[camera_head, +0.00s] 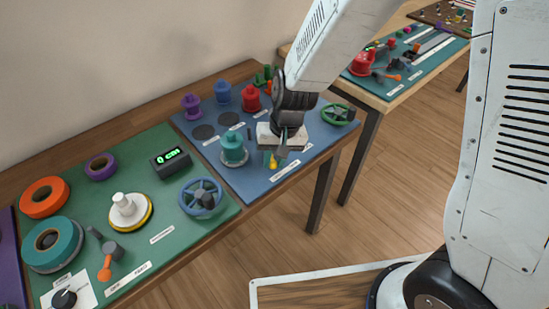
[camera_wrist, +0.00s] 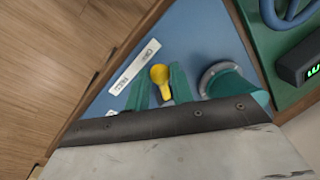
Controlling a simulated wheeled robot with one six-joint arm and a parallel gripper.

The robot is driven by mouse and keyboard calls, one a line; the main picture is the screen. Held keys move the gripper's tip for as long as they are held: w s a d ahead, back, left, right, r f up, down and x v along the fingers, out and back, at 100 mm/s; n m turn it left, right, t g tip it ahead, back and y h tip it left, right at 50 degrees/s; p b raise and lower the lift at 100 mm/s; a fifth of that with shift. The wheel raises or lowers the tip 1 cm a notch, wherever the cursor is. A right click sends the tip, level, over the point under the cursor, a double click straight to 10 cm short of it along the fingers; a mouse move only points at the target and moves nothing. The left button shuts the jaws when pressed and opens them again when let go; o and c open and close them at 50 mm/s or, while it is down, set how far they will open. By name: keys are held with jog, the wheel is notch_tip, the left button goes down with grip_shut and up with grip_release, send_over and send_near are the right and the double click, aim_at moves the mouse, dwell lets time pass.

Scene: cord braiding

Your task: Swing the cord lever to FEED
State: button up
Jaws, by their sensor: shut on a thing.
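The cord lever has a yellow knob (camera_head: 272,163) and stands near the front edge of the blue mat. In the wrist view the yellow lever (camera_wrist: 160,74) sits between the two teal fingers. My gripper (camera_head: 280,152) reaches down over the blue mat, and in the wrist view my gripper (camera_wrist: 162,88) is shut on the lever. The lever's base is mostly hidden by the fingers and the gripper body. A white label strip (camera_wrist: 134,67) lies beside the lever; its words are too small to read surely.
A teal bobbin (camera_head: 233,150) on a grey flange stands close to the gripper, and the bobbin also shows in the wrist view (camera_wrist: 232,84). Purple (camera_head: 191,106), blue (camera_head: 222,91) and red (camera_head: 250,97) bobbins stand behind. A green handwheel (camera_head: 338,114) is at right.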

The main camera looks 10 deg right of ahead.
jog(key=n, duration=0.1)
jog(key=d+n, duration=0.1)
jog(key=n, duration=0.1)
jog(key=shift+w+d+g, duration=0.25)
jog(key=shift+d+g, duration=0.05)
jog(key=n, duration=0.2)
jog(key=w+d+n, duration=0.1)
jog(key=shift+d+n+g, duration=0.2)
jog(key=shift+n+g, duration=0.2)
jog(key=n, duration=0.1)
jog(key=w+n, duration=0.1)
jog(key=shift+d+n+h, duration=0.3)
jog(key=shift+d+h, duration=0.1)
jog(key=shift+w+d+n+g, duration=0.2)
jog(key=shift+w+n, duration=0.15)
jog(key=shift+n, duration=0.4)
jog(key=shift+w+d+n+g, duration=0.15)
jog(key=shift+w+n, duration=0.15)
jog(key=shift+n, duration=0.45)
jog(key=o, duration=0.9)
jog(key=shift+o, duration=0.2)
